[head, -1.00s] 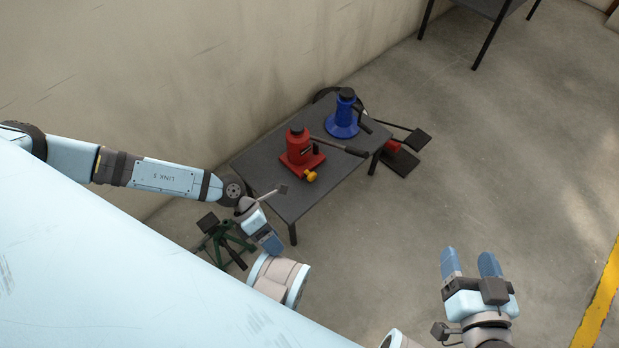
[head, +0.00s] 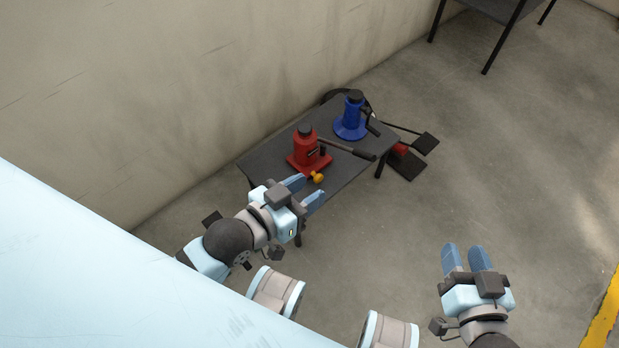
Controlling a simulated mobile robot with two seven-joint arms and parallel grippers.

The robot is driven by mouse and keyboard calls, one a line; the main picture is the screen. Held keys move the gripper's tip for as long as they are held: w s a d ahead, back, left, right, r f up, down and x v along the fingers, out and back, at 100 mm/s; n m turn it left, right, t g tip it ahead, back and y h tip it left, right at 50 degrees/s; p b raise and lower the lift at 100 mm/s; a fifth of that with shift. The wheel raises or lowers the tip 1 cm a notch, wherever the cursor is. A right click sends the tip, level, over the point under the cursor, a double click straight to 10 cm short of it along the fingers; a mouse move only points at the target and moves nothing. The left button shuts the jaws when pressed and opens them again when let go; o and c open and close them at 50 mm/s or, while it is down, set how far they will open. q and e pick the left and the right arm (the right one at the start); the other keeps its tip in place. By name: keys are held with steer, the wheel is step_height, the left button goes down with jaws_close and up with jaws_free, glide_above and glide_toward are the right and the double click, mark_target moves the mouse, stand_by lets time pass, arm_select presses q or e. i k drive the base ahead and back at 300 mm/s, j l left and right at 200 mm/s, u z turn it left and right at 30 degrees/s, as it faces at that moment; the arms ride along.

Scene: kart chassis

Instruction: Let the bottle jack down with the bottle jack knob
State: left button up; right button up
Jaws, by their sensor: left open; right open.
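The red bottle jack (head: 306,148) stands upright on a low dark table (head: 272,148). Its orange-yellow knob (head: 318,178) sticks out low on the side toward me. A dark handle (head: 345,148) reaches from the jack to the right. My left gripper (head: 306,188) is open just short of the knob, its fingers pointing up and right toward it. I cannot tell whether a finger touches the knob. My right gripper (head: 468,258) is open and empty over the floor at the lower right, away from the table.
A blue jack (head: 350,120) stands on the table's far end. A red device with black pedals (head: 404,162) lies on the floor to the right of the table. A wall (head: 150,90) runs behind the table.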

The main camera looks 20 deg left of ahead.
mark_target(319, 178)
steer(key=i+l+u, duration=0.15)
steer(key=u, duration=1.35)
steer(key=l+u, duration=0.95)
steer(key=k+l+u, duration=0.2)
steer(key=l+u, duration=0.2)
steer(key=l, duration=0.25)
steer(key=k+l+u, duration=0.3)
steer(key=l, duration=0.25)
steer(key=k+l+u, duration=0.1)
steer(key=k+l, duration=0.35)
steer(key=l, duration=0.2)
steer(key=k+l, duration=0.3)
steer(key=l, duration=0.15)
steer(key=k+l+u, duration=0.1)
steer(key=k+l, duration=0.15)
steer(key=l, duration=1.2)
steer(key=i, duration=0.05)
